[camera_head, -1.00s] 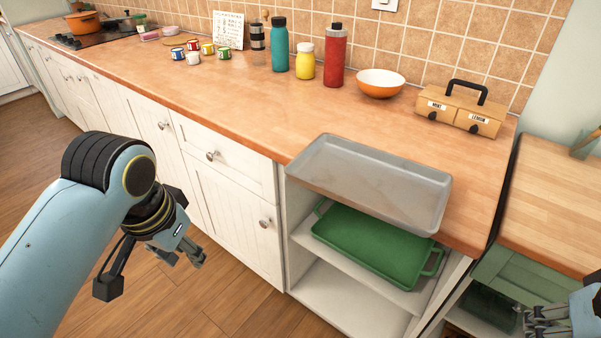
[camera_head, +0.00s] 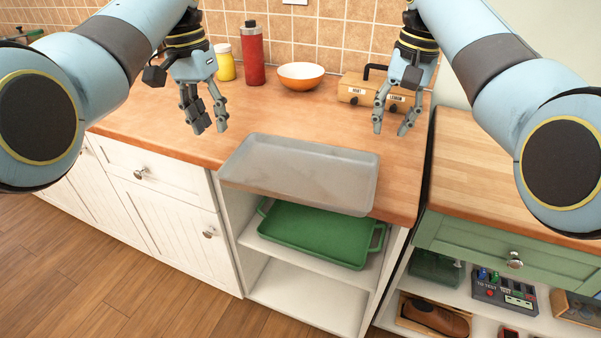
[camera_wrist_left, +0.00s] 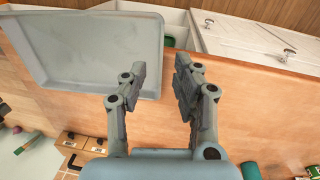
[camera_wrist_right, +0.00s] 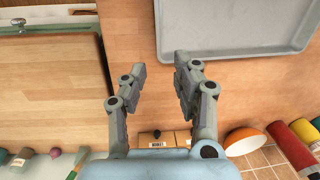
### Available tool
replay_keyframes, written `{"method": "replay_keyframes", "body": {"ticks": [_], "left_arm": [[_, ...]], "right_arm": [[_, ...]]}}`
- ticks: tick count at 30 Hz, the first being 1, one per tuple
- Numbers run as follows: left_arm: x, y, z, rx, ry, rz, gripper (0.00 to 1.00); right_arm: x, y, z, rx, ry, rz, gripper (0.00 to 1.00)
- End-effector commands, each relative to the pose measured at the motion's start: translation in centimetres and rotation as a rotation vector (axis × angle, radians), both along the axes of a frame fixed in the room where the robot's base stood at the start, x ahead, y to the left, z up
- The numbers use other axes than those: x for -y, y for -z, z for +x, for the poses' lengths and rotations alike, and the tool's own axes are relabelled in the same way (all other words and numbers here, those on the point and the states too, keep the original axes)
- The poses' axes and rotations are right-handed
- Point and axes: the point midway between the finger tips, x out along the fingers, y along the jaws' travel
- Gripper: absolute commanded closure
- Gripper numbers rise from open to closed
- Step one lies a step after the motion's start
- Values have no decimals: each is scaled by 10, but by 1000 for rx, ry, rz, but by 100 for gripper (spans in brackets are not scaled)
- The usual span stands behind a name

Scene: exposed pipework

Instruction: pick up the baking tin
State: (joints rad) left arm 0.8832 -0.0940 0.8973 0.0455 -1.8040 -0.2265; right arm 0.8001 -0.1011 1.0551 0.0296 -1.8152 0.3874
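The baking tin (camera_head: 300,172) is a grey rectangular tray on the wooden counter, with its front edge overhanging the open shelf unit. It also shows in the left wrist view (camera_wrist_left: 85,45) and in the right wrist view (camera_wrist_right: 235,25). My left gripper (camera_head: 208,127) is open and empty above the counter, behind and left of the tin. My right gripper (camera_head: 391,130) is open and empty above the counter, behind and right of the tin. Neither gripper touches the tin.
A green tray (camera_head: 315,235) lies on the shelf below the tin. A red bottle (camera_head: 253,55), an orange bowl (camera_head: 302,76) and a wooden box (camera_head: 375,95) with a black handle stand at the back. A lower wooden-topped cabinet (camera_head: 510,175) stands at the right.

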Motion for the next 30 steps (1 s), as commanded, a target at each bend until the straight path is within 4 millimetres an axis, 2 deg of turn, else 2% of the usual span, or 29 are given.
{"method": "replay_keyframes", "body": {"ticks": [8, 11, 21, 25, 30], "left_arm": [[0, 8, -1, -2, -1, 1, 70], [2, 20, -2, -3, -2, 1, 70], [8, 81, -4, -3, -2, 1, 70], [10, 95, -3, 0, -2, 0, 70], [11, 106, -4, 0, -2, 0, 70]], "right_arm": [[0, 7, 0, -1, 0, -1, 70], [-2, 20, 0, -2, -1, 0, 70], [-8, 80, 2, -2, -1, 0, 70], [-9, 96, 3, -1, -1, -1, 70], [-11, 106, 3, 1, -1, 0, 70]]}}
